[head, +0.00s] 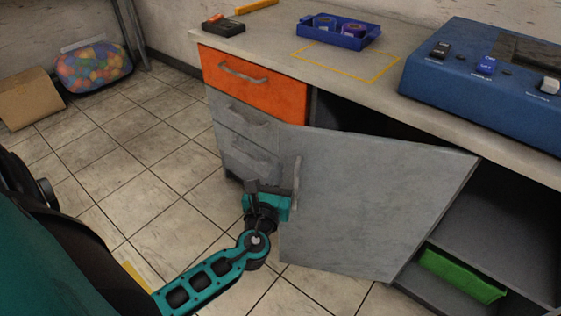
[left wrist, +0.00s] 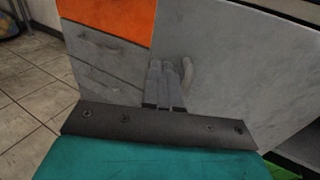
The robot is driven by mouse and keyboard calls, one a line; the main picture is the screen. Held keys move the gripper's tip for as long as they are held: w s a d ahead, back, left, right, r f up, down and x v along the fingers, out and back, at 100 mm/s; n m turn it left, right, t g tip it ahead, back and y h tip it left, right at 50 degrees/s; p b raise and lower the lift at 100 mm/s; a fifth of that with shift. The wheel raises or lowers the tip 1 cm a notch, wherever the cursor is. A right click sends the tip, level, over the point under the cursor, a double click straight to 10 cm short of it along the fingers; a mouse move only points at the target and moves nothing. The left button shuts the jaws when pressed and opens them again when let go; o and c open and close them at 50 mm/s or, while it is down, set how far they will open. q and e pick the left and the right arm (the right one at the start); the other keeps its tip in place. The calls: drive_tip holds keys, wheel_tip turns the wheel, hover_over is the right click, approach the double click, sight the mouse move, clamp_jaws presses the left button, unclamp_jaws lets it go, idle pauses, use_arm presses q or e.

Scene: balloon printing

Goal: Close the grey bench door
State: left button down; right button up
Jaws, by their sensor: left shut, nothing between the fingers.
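The grey bench door (head: 375,200) stands open, swung out from the bench with its hinge side at the right. Its vertical handle (head: 297,180) is near the door's free left edge. My left gripper (head: 252,187) is at that free edge, just left of the handle, shut and empty. In the left wrist view the shut fingers (left wrist: 165,82) point at the grey door (left wrist: 235,75), with the handle (left wrist: 187,75) just right of them. I cannot tell whether the fingers touch the door. My right gripper is in neither view.
The bench has an orange drawer (head: 255,82) above grey drawers (head: 240,122) left of the door. A green bin (head: 462,275) sits in the open compartment at right. A blue machine (head: 490,75) and a blue tray (head: 340,32) stand on top.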

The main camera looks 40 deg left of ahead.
sight(283, 154)
use_arm(q)
drive_tip(key=shift+x, duration=2.05)
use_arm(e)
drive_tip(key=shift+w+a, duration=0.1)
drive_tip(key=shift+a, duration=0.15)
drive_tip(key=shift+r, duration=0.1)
